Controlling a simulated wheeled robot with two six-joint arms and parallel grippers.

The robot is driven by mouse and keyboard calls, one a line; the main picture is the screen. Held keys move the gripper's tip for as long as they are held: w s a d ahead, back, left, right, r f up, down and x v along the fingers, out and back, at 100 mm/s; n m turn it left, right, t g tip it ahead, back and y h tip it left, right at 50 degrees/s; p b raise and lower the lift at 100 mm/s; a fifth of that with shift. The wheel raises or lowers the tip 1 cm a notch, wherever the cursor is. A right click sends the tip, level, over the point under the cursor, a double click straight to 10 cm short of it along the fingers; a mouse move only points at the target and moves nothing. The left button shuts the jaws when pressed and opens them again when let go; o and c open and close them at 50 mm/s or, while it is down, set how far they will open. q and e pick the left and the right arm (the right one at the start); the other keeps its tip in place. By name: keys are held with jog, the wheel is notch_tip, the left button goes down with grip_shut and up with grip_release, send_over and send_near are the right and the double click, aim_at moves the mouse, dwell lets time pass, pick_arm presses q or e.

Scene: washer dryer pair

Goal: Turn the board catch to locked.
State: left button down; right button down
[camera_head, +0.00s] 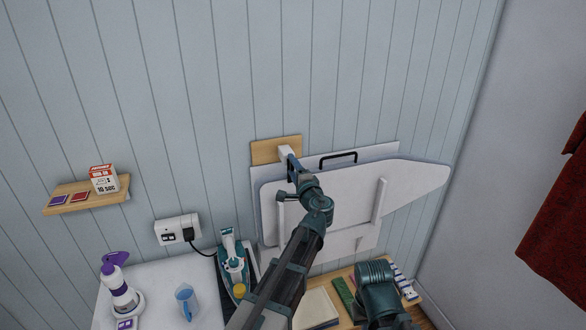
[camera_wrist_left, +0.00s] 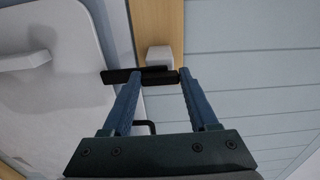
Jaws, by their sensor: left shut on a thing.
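The board catch shows in the head view as a white block (camera_head: 286,152) on a wooden plate (camera_head: 262,153) on the wall. The wrist view shows the white block (camera_wrist_left: 158,55) and a dark bar (camera_wrist_left: 120,75) crossing at my left fingertips. My left gripper (camera_head: 291,163) reaches the catch; in the wrist view its fingers (camera_wrist_left: 160,78) are apart, with part of the catch between them. The fingers partly hide the held part, and I cannot tell the catch's exact angle. The white ironing board (camera_head: 410,178) is folded against the wall beside it. My right gripper is not in view.
A black handle (camera_head: 338,158) sits above the ironing board. A small shelf (camera_head: 75,204) and a socket (camera_head: 176,230) are at left. A red cloth (camera_head: 558,245) hangs right.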

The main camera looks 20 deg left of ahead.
pick_arm(q)
jog(key=shift+c, duration=0.8)
grip_release()
jog(key=shift+s, duration=0.1)
jog(key=v, duration=1.3)
jog(key=shift+s+d, duration=0.3)
